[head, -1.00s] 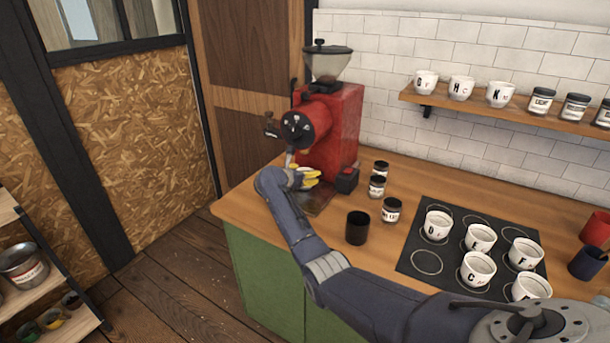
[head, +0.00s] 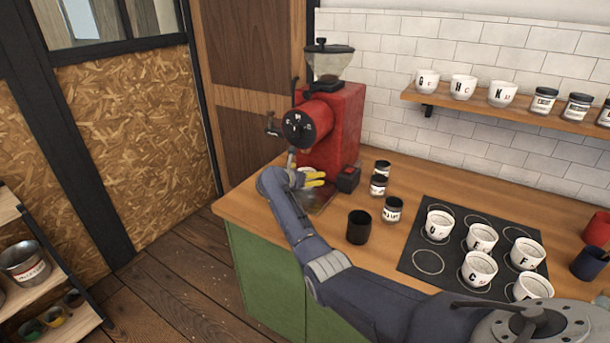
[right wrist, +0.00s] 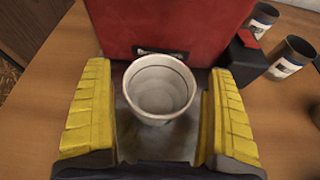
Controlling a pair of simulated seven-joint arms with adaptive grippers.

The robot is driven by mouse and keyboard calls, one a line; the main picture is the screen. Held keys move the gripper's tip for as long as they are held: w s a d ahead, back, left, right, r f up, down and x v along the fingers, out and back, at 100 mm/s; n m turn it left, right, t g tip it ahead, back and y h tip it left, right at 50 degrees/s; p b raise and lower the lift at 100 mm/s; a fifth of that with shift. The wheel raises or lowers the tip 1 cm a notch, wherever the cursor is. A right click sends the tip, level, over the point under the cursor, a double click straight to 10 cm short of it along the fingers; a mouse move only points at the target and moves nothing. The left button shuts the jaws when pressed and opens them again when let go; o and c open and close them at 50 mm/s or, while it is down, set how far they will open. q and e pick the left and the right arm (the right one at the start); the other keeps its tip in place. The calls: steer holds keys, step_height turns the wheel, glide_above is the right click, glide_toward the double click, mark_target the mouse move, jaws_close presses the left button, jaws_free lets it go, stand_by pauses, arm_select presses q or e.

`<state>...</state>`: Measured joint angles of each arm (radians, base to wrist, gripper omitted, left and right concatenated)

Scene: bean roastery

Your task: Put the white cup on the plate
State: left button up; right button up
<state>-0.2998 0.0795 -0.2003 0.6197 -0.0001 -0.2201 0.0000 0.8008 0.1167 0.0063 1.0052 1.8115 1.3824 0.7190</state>
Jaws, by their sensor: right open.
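The white cup (right wrist: 160,88) stands upright below the red grinder in the right wrist view, seen from above and empty inside. It is on or just over a grey metal plate (right wrist: 150,142) at the grinder's foot; I cannot tell if they touch. The plate also shows in the head view (head: 322,203). My right gripper (right wrist: 160,105) is open, its yellow fingers on either side of the cup with gaps to both. In the head view my right gripper (head: 314,180) is beneath the grinder's spout, and my wrist hides most of the cup. My left gripper is out of view.
The red grinder (head: 338,125) rises directly behind the gripper. Small jars (head: 392,209) and a black cup (head: 359,227) stand to its right. A black mat (head: 412,262) holds several lettered white cups. A wall shelf (head: 480,112) carries more cups and jars.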

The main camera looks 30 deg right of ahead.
steer(key=shift+r, duration=0.15)
steer(key=v, duration=1.2)
